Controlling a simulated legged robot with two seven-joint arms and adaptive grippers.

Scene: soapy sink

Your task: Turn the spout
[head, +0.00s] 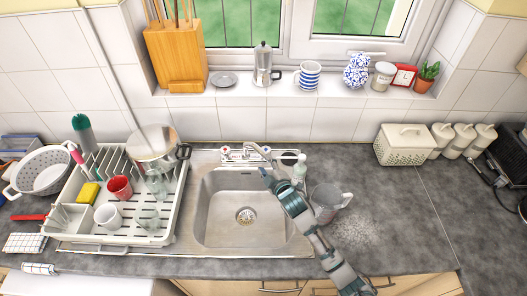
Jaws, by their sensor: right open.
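The metal spout (256,149) rises from the tap base (234,154) at the back edge of the sink (201,210) and points to the right. My right arm reaches in from the lower right. Its gripper (265,173) is open, just below and in front of the spout's end, over the right side of the basin. The fingers are small here, and I cannot tell whether they touch the spout. My left gripper is not in view.
A soap bottle (299,171) stands right of the spout, close to my right gripper. A clear jug (327,203) stands right of the sink, beside my arm. A full dish rack (124,205) fills the left side. The right counter is mostly clear.

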